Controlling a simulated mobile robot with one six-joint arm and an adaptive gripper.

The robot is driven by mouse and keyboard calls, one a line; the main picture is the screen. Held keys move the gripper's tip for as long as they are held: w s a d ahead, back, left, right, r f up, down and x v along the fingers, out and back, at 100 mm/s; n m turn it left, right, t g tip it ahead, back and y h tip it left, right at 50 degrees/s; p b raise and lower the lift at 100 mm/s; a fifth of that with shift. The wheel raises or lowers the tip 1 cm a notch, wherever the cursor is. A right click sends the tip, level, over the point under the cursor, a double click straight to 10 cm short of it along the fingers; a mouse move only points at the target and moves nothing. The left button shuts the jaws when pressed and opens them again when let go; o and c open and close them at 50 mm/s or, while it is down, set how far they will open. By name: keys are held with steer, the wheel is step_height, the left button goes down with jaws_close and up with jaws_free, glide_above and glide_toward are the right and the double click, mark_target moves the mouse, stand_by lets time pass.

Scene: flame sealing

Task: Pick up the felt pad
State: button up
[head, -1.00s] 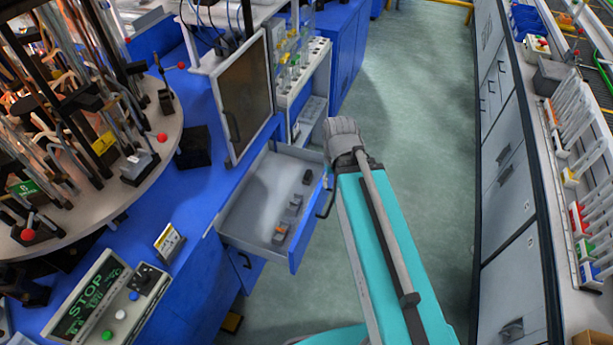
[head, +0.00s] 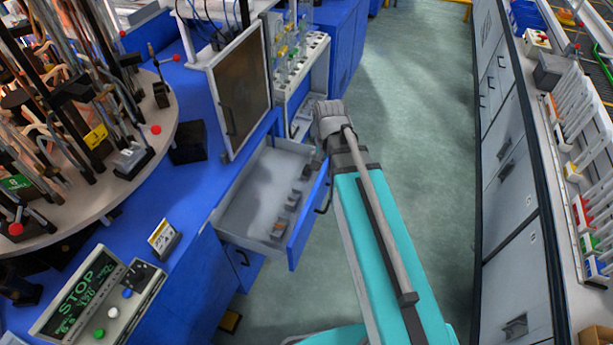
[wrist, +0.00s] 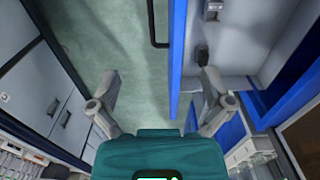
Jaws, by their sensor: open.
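The open drawer (head: 240,205) under the blue bench holds several small grey and dark pieces. One dark piece (wrist: 202,53) shows in the wrist view near the right finger, and a grey piece (wrist: 212,10) lies farther up. I cannot tell which of them, if any, is the felt pad. My gripper (wrist: 160,88) is open and empty. Its fingers straddle the drawer's blue front panel (wrist: 177,70): the left one over the floor side, the right one over the drawer side. In the head view my arm's end is beside the drawer's far right corner and the fingers are mostly hidden.
The drawer's black handle (wrist: 152,25) sticks out towards the floor. A framed dark door (head: 243,100) stands above the drawer, beside a rack of tubes (head: 300,65). A turntable (head: 150,165) is at left. White cabinets (head: 505,200) line the right. The aisle floor (head: 415,130) is clear.

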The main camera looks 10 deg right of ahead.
steer(key=w+a+f+m+b, duration=0.1)
steer(key=w+f+m+b, duration=0.35)
steer(key=w+m, duration=0.45)
steer(key=m+b, duration=0.4)
steer(key=m, duration=0.4)
glide_above(306, 168)
step_height(306, 168, down, 4)
steer(key=shift+w+d+f+m, duration=0.15)
steer(key=shift+w+f+m, duration=0.15)
steer(key=shift+m, duration=0.3)
steer(key=shift+f, duration=0.15)
step_height(306, 168, down, 8)
steer(key=b, duration=0.8)
steer(key=shift+f+b, duration=0.2)
steer(key=shift+b, duration=0.1)
steer(key=shift+s+f+b, duration=0.2)
steer(key=shift+f+b, duration=2.35)
steer(key=shift+f, duration=0.05)
steer(key=c, duration=1.2)
